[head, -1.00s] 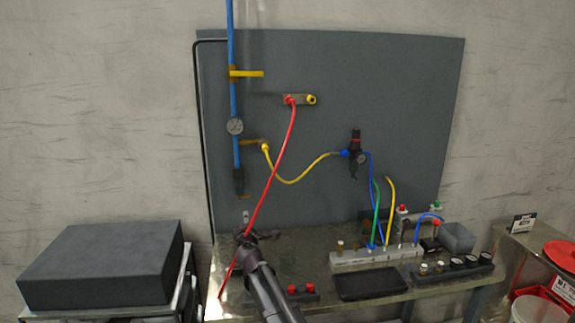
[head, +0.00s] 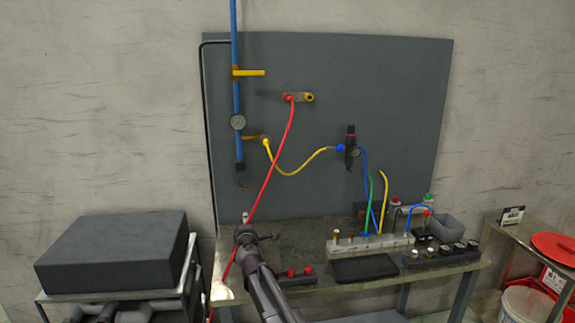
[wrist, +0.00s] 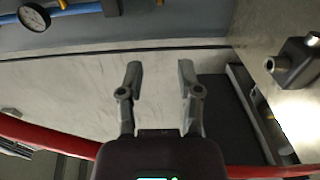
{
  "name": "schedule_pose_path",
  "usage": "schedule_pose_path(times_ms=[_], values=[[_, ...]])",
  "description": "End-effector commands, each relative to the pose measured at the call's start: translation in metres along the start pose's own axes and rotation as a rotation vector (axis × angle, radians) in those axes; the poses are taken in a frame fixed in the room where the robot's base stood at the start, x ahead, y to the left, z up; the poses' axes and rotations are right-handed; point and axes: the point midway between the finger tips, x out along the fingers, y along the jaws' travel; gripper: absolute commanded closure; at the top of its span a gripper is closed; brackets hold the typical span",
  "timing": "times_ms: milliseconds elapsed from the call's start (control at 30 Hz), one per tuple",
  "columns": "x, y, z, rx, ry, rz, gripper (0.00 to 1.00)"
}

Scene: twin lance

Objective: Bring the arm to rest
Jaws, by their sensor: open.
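My gripper (wrist: 160,85) is open and empty in the wrist view, its two fingers apart with the pale wall and dark panel edge beyond them. In the head view my arm reaches up from the bottom, and my gripper (head: 258,237) is small there, over the left end of the workbench. A red hose (head: 272,182) hangs from a fitting on the panel and passes behind or beside my arm; I cannot tell whether they touch. In the wrist view the red hose (wrist: 50,139) runs behind my gripper's body.
The workbench (head: 300,232) carries a grey valve block (head: 345,247), a black tray (head: 364,268) and red-capped fittings (head: 292,273). A dark box (head: 110,252) stands at left.

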Motion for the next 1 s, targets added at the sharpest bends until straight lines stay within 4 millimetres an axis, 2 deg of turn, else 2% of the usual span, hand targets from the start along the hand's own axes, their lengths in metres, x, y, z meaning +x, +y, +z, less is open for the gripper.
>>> schedule_pose_path(times_ms=[67, 367, 567, 767, 867, 1000], values=[[0.0, 0.0, 0.0, 0.0, 0.0, 0.0, 0.54], [-0.011, -0.004, 0.036, 0.086, -0.098, -0.024, 0.54], [-0.023, -0.01, 0.074, 0.174, -0.201, -0.053, 0.54], [-0.047, -0.023, 0.126, 0.304, -0.353, -0.106, 0.54], [-0.069, -0.036, 0.162, 0.399, -0.465, -0.152, 0.54], [-0.11, -0.061, 0.21, 0.555, -0.644, -0.245, 0.54]])
